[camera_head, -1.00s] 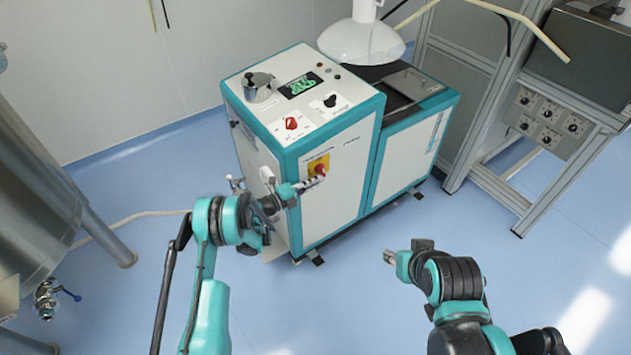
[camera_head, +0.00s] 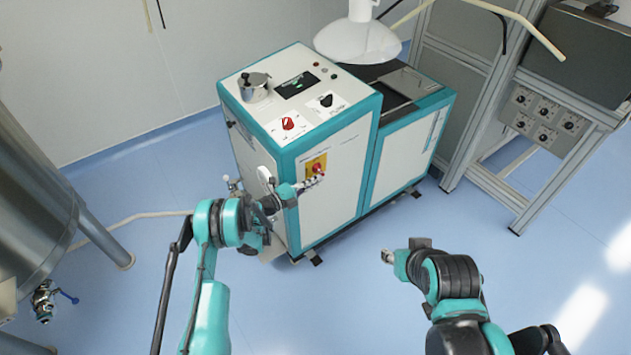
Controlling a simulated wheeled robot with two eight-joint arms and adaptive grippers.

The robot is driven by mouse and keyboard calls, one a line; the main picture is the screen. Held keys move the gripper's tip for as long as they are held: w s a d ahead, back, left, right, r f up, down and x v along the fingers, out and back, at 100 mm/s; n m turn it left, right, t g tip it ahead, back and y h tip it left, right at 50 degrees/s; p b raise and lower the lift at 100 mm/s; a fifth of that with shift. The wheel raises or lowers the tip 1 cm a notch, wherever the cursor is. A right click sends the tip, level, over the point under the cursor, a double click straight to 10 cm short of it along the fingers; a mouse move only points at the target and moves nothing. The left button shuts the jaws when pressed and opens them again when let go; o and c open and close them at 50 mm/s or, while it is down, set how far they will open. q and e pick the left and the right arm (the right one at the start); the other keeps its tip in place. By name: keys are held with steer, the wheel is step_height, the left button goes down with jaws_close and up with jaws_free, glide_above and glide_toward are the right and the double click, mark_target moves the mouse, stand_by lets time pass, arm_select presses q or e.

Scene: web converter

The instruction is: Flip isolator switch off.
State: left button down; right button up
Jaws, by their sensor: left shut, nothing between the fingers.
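The isolator switch (camera_head: 317,167) is a red rotary knob on a yellow plate on the front panel of the white and teal machine (camera_head: 345,165). My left gripper (camera_head: 314,182) is shut and empty, with its fingertips at the lower edge of the yellow plate, just below the knob. Whether the fingertips touch the knob cannot be told. The exact angle of the knob is too small to read. My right gripper (camera_head: 387,256) is low over the floor to the right, away from the machine; its finger opening is not clear.
The machine's top carries a red knob (camera_head: 288,123), a black knob (camera_head: 326,100), a display (camera_head: 297,85) and a metal pot (camera_head: 254,86). A white hood (camera_head: 357,40) hangs above. A metal frame stands right and a steel tank (camera_head: 35,200) left. The floor in front is clear.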

stand_by(0.4)
arm_select(q)
steer(key=v, duration=1.2)
